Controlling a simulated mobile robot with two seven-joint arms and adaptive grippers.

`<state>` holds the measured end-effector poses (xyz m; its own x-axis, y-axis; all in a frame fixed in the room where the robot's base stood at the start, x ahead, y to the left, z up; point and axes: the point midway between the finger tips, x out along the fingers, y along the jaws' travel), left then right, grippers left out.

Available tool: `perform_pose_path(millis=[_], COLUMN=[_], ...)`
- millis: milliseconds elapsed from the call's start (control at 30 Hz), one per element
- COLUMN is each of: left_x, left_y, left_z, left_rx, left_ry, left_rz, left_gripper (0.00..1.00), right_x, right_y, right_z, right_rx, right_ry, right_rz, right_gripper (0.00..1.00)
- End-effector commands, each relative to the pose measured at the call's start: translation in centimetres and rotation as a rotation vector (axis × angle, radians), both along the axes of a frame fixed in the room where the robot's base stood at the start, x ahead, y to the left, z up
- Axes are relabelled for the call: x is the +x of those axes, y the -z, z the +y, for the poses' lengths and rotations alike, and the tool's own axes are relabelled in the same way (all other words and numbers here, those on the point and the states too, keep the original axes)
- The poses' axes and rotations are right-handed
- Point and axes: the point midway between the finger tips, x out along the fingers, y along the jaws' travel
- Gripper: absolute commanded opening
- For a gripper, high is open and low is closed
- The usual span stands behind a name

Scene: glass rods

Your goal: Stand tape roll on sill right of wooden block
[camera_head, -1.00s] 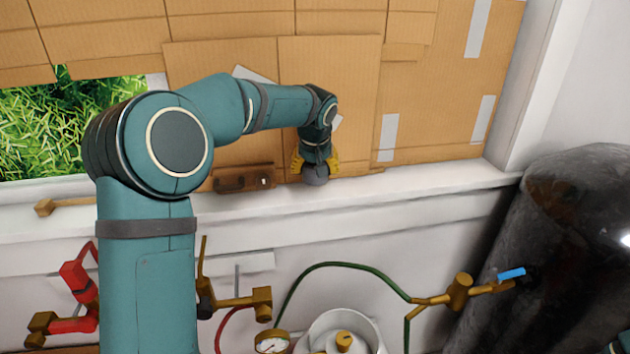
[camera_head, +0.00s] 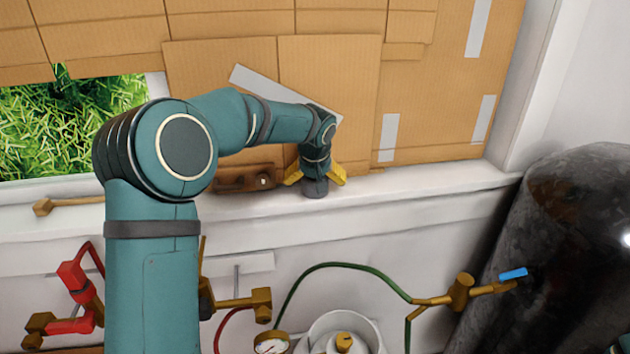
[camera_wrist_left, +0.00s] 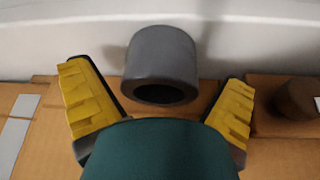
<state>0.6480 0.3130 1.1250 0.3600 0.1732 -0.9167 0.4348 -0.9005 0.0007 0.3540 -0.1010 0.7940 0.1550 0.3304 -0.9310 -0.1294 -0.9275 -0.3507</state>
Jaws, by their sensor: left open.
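The grey tape roll (camera_head: 315,188) rests on the white sill (camera_head: 400,186), right of the wooden block (camera_head: 240,180). In the wrist view the roll (camera_wrist_left: 160,52) is a short cylinder with its dark hole toward the camera. My left gripper (camera_head: 315,178) is open, with its yellow fingers spread on both sides of the roll. In the wrist view both fingers of the gripper (camera_wrist_left: 157,80) stand clear of the roll. The wooden block also shows at the wrist view's right edge (camera_wrist_left: 292,98). My right gripper is out of view.
Cardboard panels (camera_head: 330,85) cover the window close behind the roll. A wooden-handled tool (camera_head: 68,205) lies on the sill at left. Below are brass valves (camera_head: 459,290), a green hose (camera_head: 340,265) and a gauge (camera_head: 271,343). The sill right of the roll is clear.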

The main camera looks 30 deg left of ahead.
Motion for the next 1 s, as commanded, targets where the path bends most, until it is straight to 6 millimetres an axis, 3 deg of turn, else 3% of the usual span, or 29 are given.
perform_pose_path(millis=[167, 600, 800, 1000], left_x=[-0.3, -3.4, -4.2, -4.3], left_y=[-1.4, -9.3, -11.0, -11.3], left_z=[-0.2, -1.7, -2.0, -2.1], left_rx=[0.0, -0.001, 0.0, 0.0], left_ry=[0.001, 0.001, 0.0, 0.001], left_rz=[-0.003, -0.003, -0.001, 0.0], left_gripper=[1.0, 1.0, 1.0, 1.0], right_x=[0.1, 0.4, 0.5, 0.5], right_y=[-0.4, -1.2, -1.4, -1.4], right_z=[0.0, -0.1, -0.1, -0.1], right_rx=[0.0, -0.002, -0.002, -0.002], right_ry=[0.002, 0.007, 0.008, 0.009], right_rz=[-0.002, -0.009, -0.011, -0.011], right_gripper=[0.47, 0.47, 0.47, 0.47])
